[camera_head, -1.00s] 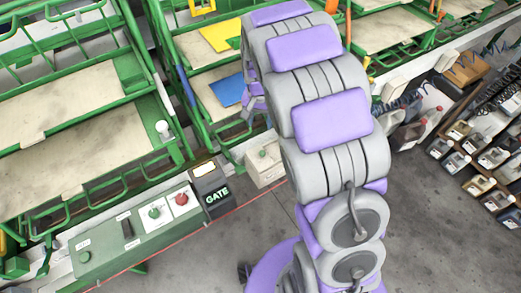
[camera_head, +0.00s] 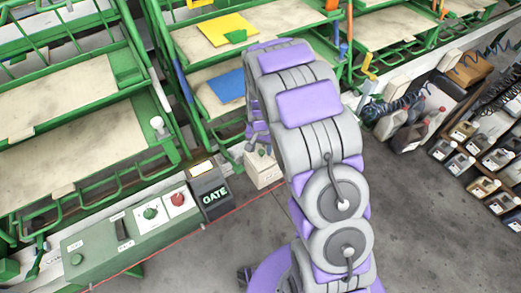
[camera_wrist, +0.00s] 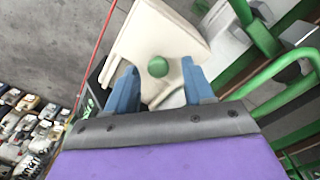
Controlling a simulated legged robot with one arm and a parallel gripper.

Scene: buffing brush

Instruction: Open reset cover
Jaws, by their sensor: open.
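A small cream box with a round green button (camera_wrist: 158,67) on its face is in the wrist view. It is likely the reset box; I cannot tell which part is its cover or whether that is open. In the head view the cream box (camera_head: 265,174) stands just right of the black GATE box, partly behind my arm. My gripper (camera_wrist: 160,72) is open, with its blue fingers apart on either side of the button and nothing held. Whether the fingers touch the box is unclear. In the head view the fingertips are hidden by my arm.
The GATE box (camera_head: 209,190) and a green control panel (camera_head: 130,232) with green and red buttons stand left of the cream box. Green racks (camera_head: 75,130) rise behind. The grey floor in front is clear.

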